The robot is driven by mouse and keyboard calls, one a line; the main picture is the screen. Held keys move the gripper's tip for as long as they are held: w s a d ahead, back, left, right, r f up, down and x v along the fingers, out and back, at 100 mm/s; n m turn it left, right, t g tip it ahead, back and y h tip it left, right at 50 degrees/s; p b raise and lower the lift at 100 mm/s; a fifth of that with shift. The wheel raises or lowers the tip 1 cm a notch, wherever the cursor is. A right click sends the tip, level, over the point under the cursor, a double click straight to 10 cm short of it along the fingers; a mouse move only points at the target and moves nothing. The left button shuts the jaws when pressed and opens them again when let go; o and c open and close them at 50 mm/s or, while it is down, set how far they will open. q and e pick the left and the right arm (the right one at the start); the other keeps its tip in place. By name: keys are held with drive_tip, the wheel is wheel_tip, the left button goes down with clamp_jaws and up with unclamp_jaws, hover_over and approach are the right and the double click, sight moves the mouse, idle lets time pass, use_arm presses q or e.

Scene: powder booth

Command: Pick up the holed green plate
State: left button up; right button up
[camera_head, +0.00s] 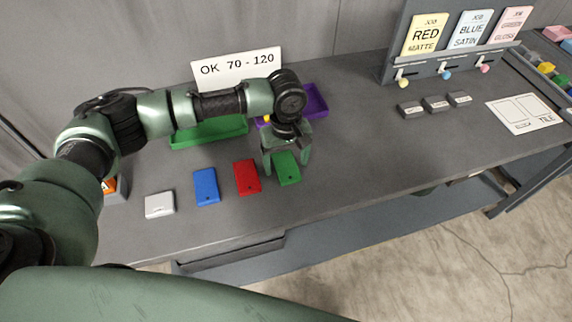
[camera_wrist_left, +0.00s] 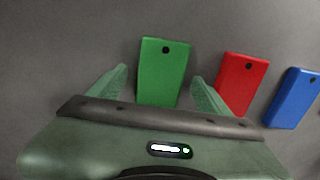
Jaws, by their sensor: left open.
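The green plate (camera_head: 287,172) with a small dark hole lies flat on the grey table, at the right end of a row of plates. My left gripper (camera_head: 287,166) is open above it, pointing down, and partly hides it in the head view. In the left wrist view the green plate (camera_wrist_left: 163,72) lies between the two spread fingers of my left gripper (camera_wrist_left: 160,88), with its hole at the far end. The fingers do not visibly grip it. My right gripper is not in view.
A red plate (camera_head: 247,177), a blue plate (camera_head: 206,187) and a white plate (camera_head: 159,204) lie to the left. A green tray (camera_head: 208,134) and a purple tray (camera_head: 316,101) stand behind. Grey blocks (camera_head: 436,104) lie right; the table between is clear.

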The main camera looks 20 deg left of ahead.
use_arm(q)
drive_tip(key=c, duration=1.5)
drive_tip(key=shift+c, duration=0.8)
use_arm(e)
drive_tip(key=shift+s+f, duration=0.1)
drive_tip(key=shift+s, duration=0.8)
use_arm(q)
drive_tip(key=shift+r, duration=0.15)
